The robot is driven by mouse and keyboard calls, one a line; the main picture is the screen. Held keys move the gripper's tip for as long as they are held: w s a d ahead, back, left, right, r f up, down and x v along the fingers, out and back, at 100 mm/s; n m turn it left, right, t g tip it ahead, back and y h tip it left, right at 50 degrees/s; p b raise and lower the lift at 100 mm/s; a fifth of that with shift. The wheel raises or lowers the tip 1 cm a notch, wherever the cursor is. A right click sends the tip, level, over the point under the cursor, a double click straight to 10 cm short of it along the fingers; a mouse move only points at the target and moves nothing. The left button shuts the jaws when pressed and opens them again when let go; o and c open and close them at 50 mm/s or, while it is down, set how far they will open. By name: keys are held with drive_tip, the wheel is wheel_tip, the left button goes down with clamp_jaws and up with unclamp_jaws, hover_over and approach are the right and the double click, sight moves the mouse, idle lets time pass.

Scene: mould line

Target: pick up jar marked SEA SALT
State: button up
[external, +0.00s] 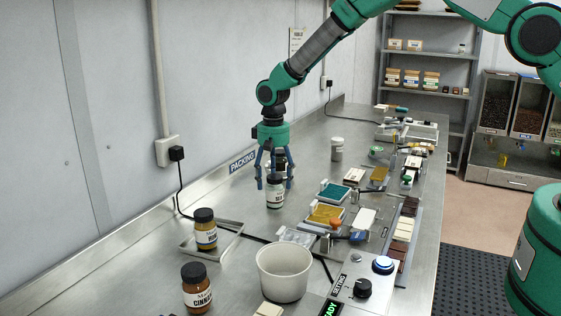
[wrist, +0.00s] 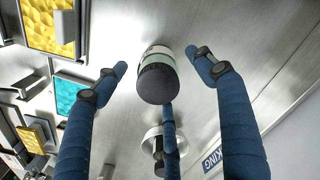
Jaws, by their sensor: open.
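A white jar with a dark lid (external: 275,196) stands upright on the steel bench below my gripper. Its label is partly hidden by the fingers; only letters starting with S show. My three-fingered gripper (external: 274,183) points down with its blue fingers spread around the top of this jar. In the wrist view the jar's dark lid (wrist: 158,84) lies between the open fingers (wrist: 161,68), with gaps at left and right. I cannot tell whether the third, lower finger touches it.
Jars with mustard (external: 205,232) and cinnamon-brown (external: 197,290) contents stand at the front left. A white tub (external: 284,272) is in front. A grey-lidded jar (external: 337,150) stands behind, right of my gripper. Coloured trays (external: 325,215) lie to the right. The wall is close on the left.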

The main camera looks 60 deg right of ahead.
sight(274, 192)
drive_tip(key=shift+f, duration=0.1)
drive_tip(key=shift+d+f+p, duration=0.1)
drive_tip(key=shift+f+p, duration=0.25)
drive_tip(key=shift+f, duration=2.15)
drive_tip(key=c, duration=1.5)
